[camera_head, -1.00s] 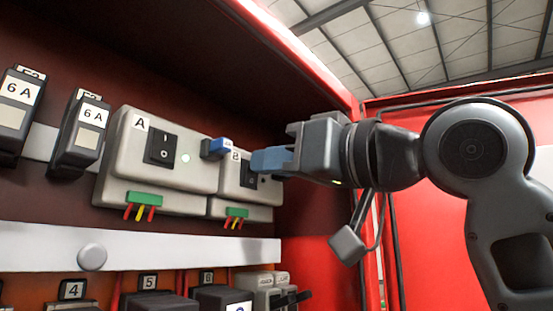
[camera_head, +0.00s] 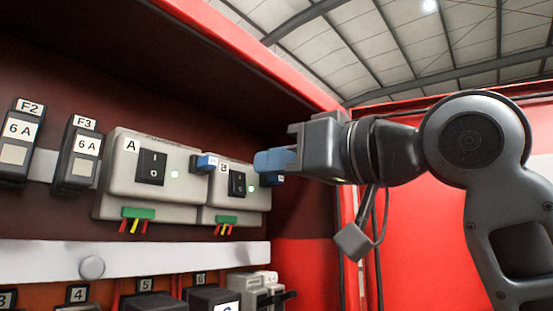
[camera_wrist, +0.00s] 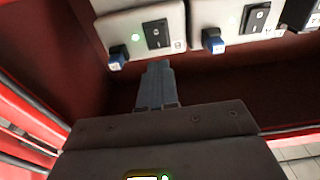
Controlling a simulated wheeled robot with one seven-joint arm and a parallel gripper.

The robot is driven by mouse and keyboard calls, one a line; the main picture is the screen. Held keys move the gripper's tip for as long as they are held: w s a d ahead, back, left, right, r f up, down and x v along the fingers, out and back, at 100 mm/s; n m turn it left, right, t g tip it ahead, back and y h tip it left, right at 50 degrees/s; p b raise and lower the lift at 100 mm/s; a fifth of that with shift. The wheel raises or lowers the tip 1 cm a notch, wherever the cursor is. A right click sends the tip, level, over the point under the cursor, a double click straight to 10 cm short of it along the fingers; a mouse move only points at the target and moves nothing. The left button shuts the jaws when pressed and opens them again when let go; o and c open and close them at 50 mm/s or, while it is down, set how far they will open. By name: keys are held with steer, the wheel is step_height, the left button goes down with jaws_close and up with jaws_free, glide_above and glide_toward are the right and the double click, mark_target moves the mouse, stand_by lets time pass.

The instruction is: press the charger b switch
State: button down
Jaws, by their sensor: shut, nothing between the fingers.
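Charger B (camera_head: 229,202) is a pale grey box on the panel, right of charger A (camera_head: 118,180). Its black rocker switch (camera_head: 237,184) shows uncovered, and a green lamp is lit beside it, close to my fingers. My gripper (camera_head: 262,162) is shut and empty, with its blue-grey fingertips in front of the upper right of charger B, apart from the switch in the picture. In the wrist view my fingertips (camera_wrist: 159,67) point at the panel below charger B, whose switch (camera_wrist: 156,33) and lit green lamp (camera_wrist: 135,37) show clearly.
Charger A's switch (camera_head: 151,167) and lit lamp are to the left. A blue connector (camera_head: 206,163) sits between the chargers; another (camera_head: 273,180) is right of charger B. Fuses (camera_head: 77,155) stand further left. The red cabinet's top and side walls enclose the panel.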

steer(key=s+d+r+b, duration=0.1)
steer(key=s+d+b, duration=0.1)
steer(key=s+d, duration=0.4)
steer(key=shift+s+d+r, duration=0.2)
steer(key=shift+d+r, duration=0.2)
steer(key=shift+d, duration=0.75)
steer(key=shift+w, duration=0.1)
